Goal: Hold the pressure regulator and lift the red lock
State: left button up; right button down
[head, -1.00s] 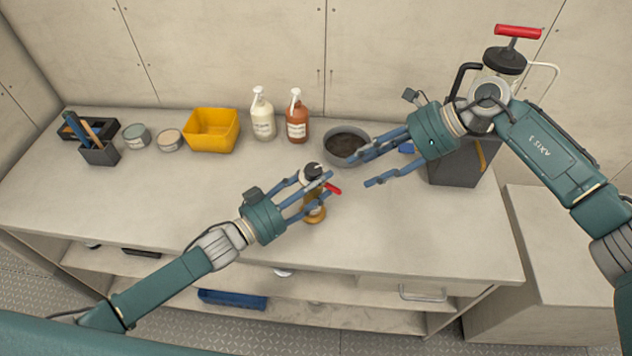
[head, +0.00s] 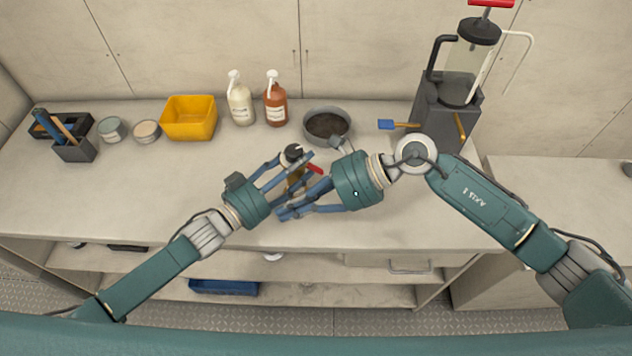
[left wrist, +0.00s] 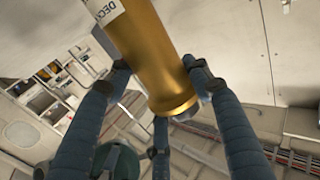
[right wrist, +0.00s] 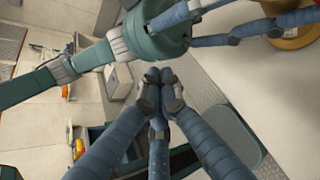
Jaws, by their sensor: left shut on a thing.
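The pressure regulator has a brass body, a dark knob on top and a red lock (head: 314,168) jutting out to the right. My left gripper (head: 291,173) is shut around it; the regulator's brass body (left wrist: 155,55) with a white label fills the top of the left wrist view. My right gripper (head: 283,212) is just right of and below the regulator, its fingers pointing left, close to my left fingers. In the right wrist view its fingertips (right wrist: 160,85) are together with nothing seen between them. There the regulator's brass base (right wrist: 295,38) shows at upper right. My right fingers partly hide the regulator in the head view.
Along the back of the bench (head: 90,195) stand a yellow bin (head: 187,137), a white bottle (head: 240,104), an orange bottle (head: 276,104) and a grey bowl (head: 312,136). A clear pump with a red handle (head: 490,3) stands at right.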

pick_arm(q)
jog(key=shift+a, duration=0.1)
pick_arm(e)
jog(key=s+a+r+m+t+y, duration=0.1)
jog(key=s+a+r+t+y, duration=0.1)
jog(key=s+a+r+y, duration=0.5)
notch_tip(320, 180, up, 10)
jog(key=a+m+t, duration=0.2)
jog(key=m+t, duration=0.3)
jog(key=t, duration=0.4)
pick_arm(q)
jog(key=shift+s, duration=0.1)
pick_arm(e)
jog(key=w+d+f+m+t+h, duration=0.6)
jog(key=w+d+f+m+h, duration=0.1)
jog(key=w+d+f+m, duration=0.15)
jog(key=d+f+m+h, duration=0.2)
jog(key=d+f+h, duration=0.2)
jog(key=f, duration=0.3)
jog(key=d+f+m+h, duration=0.2)
jog(key=d+f+h, duration=0.1)
jog(key=f, duration=0.4)
jog(key=shift+w+d+f+g+h, duration=0.3)
jog(key=shift+w+d+f+h, duration=0.1)
jog(key=shift+d, duration=0.25)
